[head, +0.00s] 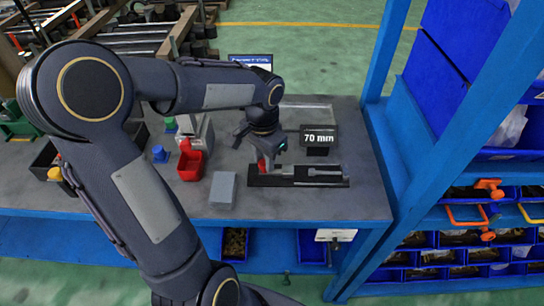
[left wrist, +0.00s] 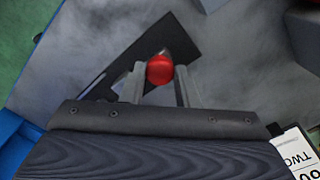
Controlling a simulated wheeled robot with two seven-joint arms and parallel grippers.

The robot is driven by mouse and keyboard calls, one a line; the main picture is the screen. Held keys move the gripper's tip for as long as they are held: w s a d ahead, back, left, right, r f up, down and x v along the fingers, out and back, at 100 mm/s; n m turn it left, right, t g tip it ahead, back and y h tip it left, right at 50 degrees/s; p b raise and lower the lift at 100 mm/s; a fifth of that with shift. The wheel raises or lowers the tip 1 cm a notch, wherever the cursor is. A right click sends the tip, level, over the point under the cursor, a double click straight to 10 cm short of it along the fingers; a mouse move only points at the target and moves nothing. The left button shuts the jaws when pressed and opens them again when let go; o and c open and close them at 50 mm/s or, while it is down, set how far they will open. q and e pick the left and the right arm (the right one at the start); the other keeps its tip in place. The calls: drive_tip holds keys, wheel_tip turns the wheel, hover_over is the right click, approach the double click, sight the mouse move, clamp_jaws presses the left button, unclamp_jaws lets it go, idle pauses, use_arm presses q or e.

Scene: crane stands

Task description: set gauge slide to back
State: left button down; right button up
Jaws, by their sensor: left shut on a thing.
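The gauge slide is a black base (head: 310,182) with a grey bar along it, on the grey workbench. A display (head: 319,139) behind it reads 70 mm. A red knob (head: 262,165) shows at the left end of the base. My left gripper (head: 264,152) comes down over that end and partly hides it. In the left wrist view the red knob (left wrist: 160,69) sits between the two grey fingers (left wrist: 158,85), which are shut on it. The black base also shows beneath it (left wrist: 178,42). My right gripper is out of view.
A grey block (head: 222,190) stands left of the slide. A blue rack (head: 440,150) rises at the right. The bench right of the slide's front is clear.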

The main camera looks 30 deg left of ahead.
use_arm(q)
drive_tip(key=shift+a, duration=0.15)
drive_tip(key=c, duration=1.1)
unclamp_jaws()
drive_tip(key=shift+s+a, duration=0.1)
wheel_tip(320, 180, up, 8)
drive_tip(key=shift+f, duration=0.1)
drive_tip(key=s+d+f+n+t+h, duration=0.1)
drive_tip(key=s+d+n+t+h, duration=0.1)
drive_tip(key=s+d, duration=0.2)
drive_tip(key=s+d+f+n+t+h, duration=0.1)
drive_tip(key=s+d+n+t, duration=0.1)
drive_tip(key=s, duration=0.9)
drive_tip(key=d+t, duration=0.1)
drive_tip(key=d, duration=0.1)
drive_tip(key=shift+d+f+n+t+h, duration=0.2)
drive_tip(key=shift+d+n+t+h, duration=0.1)
drive_tip(key=shift+h, duration=0.1)
